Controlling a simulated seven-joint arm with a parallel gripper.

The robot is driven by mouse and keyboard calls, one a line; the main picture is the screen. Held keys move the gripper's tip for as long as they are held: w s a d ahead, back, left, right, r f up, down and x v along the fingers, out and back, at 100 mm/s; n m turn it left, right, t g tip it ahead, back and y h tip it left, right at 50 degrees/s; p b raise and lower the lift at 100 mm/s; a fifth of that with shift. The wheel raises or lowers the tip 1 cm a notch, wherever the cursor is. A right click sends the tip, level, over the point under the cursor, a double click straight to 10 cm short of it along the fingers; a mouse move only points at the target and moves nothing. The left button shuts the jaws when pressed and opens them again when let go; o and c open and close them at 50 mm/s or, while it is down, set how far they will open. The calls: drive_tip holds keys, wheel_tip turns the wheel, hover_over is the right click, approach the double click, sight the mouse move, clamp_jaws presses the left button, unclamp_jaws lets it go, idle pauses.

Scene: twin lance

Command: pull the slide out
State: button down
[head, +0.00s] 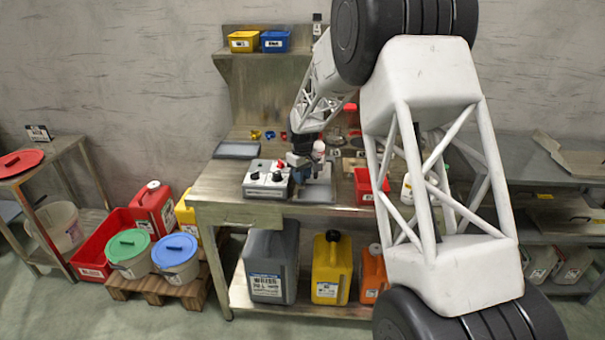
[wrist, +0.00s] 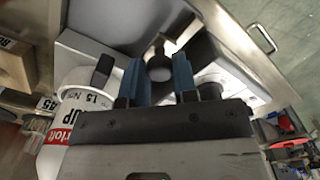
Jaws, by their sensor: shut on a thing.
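In the head view my gripper (head: 298,175) is low over the workbench, at the right side of a pale control box (head: 268,180) with dark knobs and a red one. In the wrist view the two blue fingers of my gripper (wrist: 159,75) are closed on a round dark knob (wrist: 159,67). The knob appears to belong to the slide, but the slide's body and how far out it stands cannot be made out. The jaws and the box's right end hide much of that spot in the head view.
A white bottle (wrist: 75,115) with red and black lettering stands close left of the fingers in the wrist view. A red bin (head: 370,184) is on the bench to the right, and a grey tray (head: 237,150) lies at the back left.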

drive_tip(key=s, duration=0.9)
drive_tip(key=shift+s, duration=0.3)
idle(0.5)
drive_tip(key=shift+s, duration=0.1)
drive_tip(key=c, duration=0.9)
unclamp_jaws()
wheel_tip(320, 180, up, 8)
drive_tip(key=shift+f, duration=0.1)
